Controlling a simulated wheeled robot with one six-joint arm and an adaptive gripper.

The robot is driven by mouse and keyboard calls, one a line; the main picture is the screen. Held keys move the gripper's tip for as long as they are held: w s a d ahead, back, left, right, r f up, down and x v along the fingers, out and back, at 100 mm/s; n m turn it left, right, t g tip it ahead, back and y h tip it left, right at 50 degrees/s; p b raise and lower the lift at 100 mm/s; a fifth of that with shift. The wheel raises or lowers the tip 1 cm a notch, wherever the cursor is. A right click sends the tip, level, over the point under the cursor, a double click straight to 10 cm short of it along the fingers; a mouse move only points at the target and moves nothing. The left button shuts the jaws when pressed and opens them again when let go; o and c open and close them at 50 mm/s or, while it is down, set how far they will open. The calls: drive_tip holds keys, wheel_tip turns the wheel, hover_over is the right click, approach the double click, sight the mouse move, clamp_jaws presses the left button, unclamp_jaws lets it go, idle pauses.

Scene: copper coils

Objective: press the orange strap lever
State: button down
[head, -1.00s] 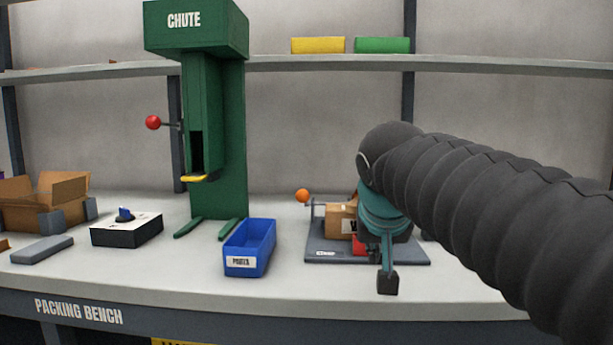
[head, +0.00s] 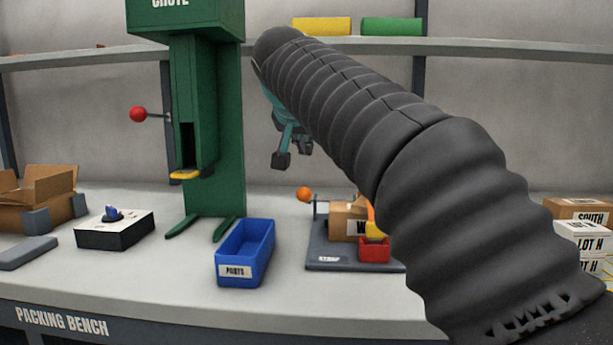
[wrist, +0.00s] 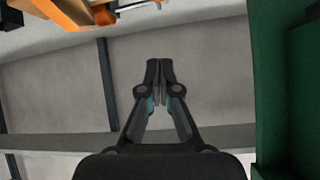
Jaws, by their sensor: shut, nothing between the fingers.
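The orange ball knob (head: 304,194) of the strap lever stands on a thin post at the left of a dark grey base plate (head: 325,255). A brown carton (head: 347,219) sits on that plate, partly hidden behind my arm. My gripper (head: 290,158) is raised in front of the back wall, above and a little left of the knob in the head view, apart from it. In the wrist view my gripper (wrist: 158,66) has its fingertips together with nothing between them. Orange and brown parts (wrist: 70,12) show at the top left there; I cannot tell exactly which parts they are.
The green chute (head: 225,130) with a red ball lever (head: 138,114) stands left of my gripper. A blue parts bin (head: 246,252) is in front of it. White and brown boxes (head: 582,237) are at the right.

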sight(306, 196)
drive_tip(key=x, duration=1)
drive_tip(key=shift+s+a+f+b, duration=0.25)
drive_tip(key=shift+s+f, duration=0.3)
drive_tip(key=shift+s, duration=0.3)
drive_tip(key=shift+s+a+f+b, duration=0.1)
drive_tip(key=shift+s+f+b, duration=0.1)
drive_tip(key=shift+s+f, duration=0.5)
drive_tip(key=shift+s+r, duration=0.15)
